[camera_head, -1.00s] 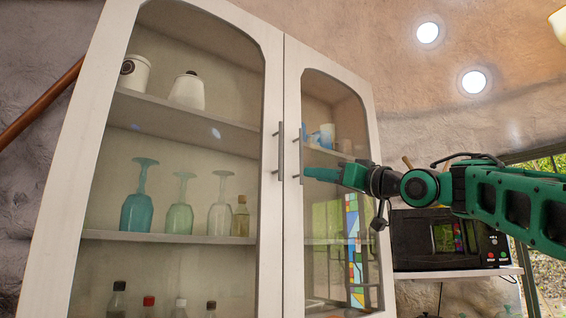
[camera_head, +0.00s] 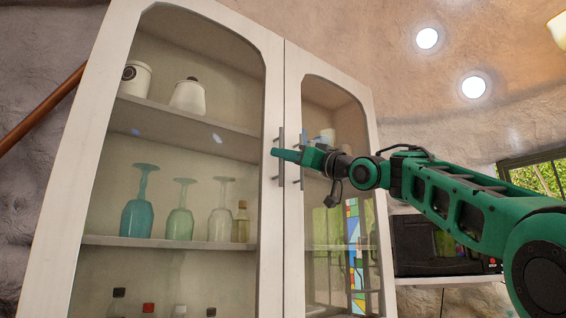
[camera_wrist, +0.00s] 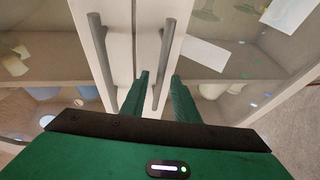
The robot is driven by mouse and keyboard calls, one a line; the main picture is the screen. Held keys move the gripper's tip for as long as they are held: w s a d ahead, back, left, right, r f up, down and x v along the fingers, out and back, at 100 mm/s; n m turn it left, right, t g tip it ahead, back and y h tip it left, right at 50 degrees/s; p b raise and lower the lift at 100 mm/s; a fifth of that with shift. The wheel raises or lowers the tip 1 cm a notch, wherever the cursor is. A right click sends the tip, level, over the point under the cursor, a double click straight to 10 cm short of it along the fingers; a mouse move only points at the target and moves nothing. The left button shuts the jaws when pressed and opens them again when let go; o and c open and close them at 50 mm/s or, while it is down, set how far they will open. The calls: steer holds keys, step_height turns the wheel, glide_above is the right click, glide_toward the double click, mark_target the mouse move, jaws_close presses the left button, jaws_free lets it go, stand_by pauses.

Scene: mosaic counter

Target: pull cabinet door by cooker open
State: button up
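The white cabinet has two glazed doors, a left door (camera_head: 273,60) and a right door (camera_head: 292,90), both shut. Each has an upright grey bar handle at the middle seam. In the head view my gripper (camera_head: 276,153) crosses in front of the right door's handle (camera_head: 301,150) and reaches the left door's handle (camera_head: 280,138). In the wrist view, which looks turned over, my gripper (camera_wrist: 160,76) is open. The left door's handle (camera_wrist: 165,50) runs between its green fingertips, with no clear contact. The right door's handle (camera_wrist: 100,50) is outside the fingers.
Glasses (camera_head: 180,212), jars (camera_head: 187,97) and bottles stand on shelves behind the left door's glass. A dark microwave-like appliance (camera_head: 412,245) sits on a shelf to the right, partly behind my arm. A wooden rail (camera_head: 40,110) slopes at the far left.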

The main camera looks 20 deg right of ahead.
steer(key=shift+w, duration=0.1)
steer(key=shift+c, duration=0.7)
jaws_close()
